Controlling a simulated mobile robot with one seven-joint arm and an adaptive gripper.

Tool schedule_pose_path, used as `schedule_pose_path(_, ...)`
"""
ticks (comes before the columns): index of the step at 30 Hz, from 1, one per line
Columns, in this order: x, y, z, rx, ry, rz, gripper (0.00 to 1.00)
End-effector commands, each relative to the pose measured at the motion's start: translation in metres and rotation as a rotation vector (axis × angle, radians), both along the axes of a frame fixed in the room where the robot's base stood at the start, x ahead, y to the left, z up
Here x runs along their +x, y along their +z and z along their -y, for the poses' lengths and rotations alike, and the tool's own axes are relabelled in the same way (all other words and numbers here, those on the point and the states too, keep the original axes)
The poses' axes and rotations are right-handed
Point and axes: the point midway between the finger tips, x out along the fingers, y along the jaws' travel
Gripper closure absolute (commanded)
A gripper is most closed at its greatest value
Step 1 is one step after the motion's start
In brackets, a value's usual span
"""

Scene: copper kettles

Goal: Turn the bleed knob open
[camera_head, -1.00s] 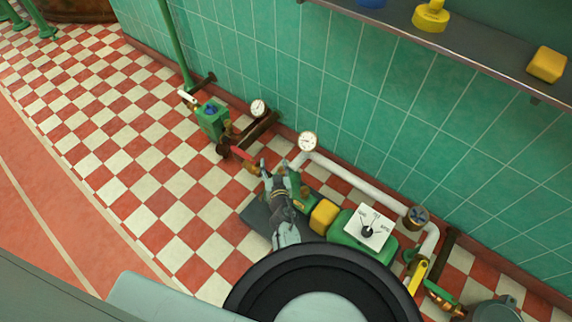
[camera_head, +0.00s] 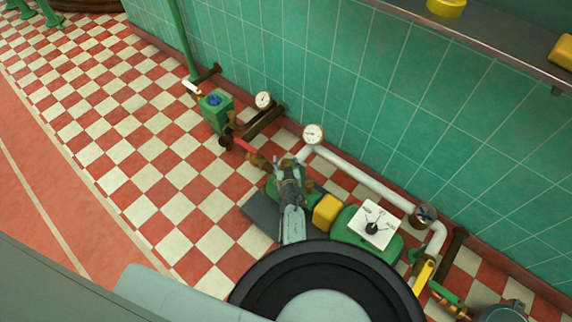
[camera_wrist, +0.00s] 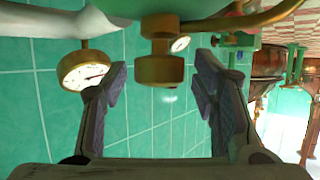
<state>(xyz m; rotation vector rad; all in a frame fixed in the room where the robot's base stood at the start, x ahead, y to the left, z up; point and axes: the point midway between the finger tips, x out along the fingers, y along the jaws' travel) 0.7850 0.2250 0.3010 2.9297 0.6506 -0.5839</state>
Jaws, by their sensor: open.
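A brass knob (camera_wrist: 162,70) with a wide rounded end hangs in the middle of the wrist view; it appears to be the bleed knob. My gripper (camera_head: 289,164) is open, its two dark fingers spread to the left and right of the knob in the wrist view. Clear gaps show on both sides, so the fingers do not touch it there. In the head view my gripper is over the green pump unit (camera_head: 272,190), beside the white pipe, and largely hides the knob.
A white-faced gauge (camera_head: 313,134) stands close by my gripper; it also shows in the wrist view (camera_wrist: 84,70). A white pipe (camera_head: 365,176) runs along the tiled wall. A yellow block (camera_head: 326,211) and dial plate (camera_head: 372,225) are at the right. The checkered floor at left is clear.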

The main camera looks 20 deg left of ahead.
Motion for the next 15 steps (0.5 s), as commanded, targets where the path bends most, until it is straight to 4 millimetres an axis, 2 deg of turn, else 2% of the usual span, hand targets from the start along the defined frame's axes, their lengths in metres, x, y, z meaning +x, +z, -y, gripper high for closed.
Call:
schedule_pose_path(9,0.0023,-0.0002,-0.001,0.0,0.0,0.0,0.47)
schedule_pose_path(15,0.0022,-0.0002,-0.0009,0.0,0.0,0.0,0.6)
